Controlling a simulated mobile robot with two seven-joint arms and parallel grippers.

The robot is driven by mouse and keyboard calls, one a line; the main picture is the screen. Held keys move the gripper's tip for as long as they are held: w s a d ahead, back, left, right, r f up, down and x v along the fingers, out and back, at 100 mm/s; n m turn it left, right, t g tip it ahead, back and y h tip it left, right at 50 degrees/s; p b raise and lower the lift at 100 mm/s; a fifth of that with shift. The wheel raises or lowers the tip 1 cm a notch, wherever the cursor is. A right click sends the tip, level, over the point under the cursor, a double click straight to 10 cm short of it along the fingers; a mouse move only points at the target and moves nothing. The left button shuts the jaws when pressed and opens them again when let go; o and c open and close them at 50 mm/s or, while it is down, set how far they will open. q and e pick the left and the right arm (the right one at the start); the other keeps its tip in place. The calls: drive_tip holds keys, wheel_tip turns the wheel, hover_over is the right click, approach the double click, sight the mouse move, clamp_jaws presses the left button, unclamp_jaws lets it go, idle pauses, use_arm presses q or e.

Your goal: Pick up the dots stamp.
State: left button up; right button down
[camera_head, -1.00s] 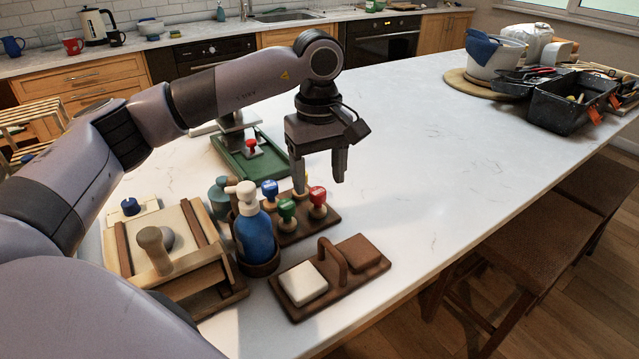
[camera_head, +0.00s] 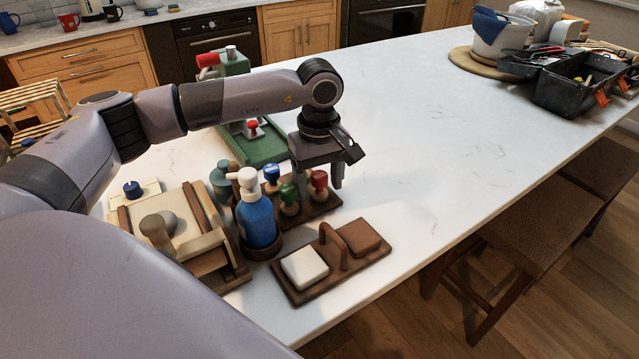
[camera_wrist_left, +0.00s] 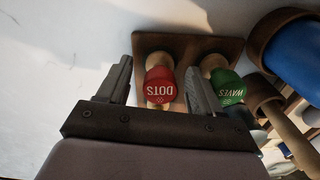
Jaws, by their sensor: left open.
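The dots stamp has a red head marked DOTS (camera_wrist_left: 160,82) on a wooden handle. It stands upright on a brown wooden stand, and its red head (camera_head: 319,180) also shows in the head view. My left gripper (camera_wrist_left: 158,68) is open, with one finger on each side of the red head. Gaps show between the head and the fingers. In the head view my left gripper (camera_head: 323,178) is low over the stand at the red stamp, and one finger is partly hidden. My right gripper is in neither view.
The green WAVES stamp (camera_wrist_left: 228,85) stands close beside my finger. A blue stamp (camera_head: 271,176) shares the stand. A blue pump bottle (camera_head: 257,222) is to the left. A brown tray with blocks (camera_head: 300,297) lies in front.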

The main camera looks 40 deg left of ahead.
use_arm(q)
drive_tip(key=c, duration=1.1)
drive_tip(key=shift+c, duration=0.3)
drive_tip(key=shift+r, duration=0.2)
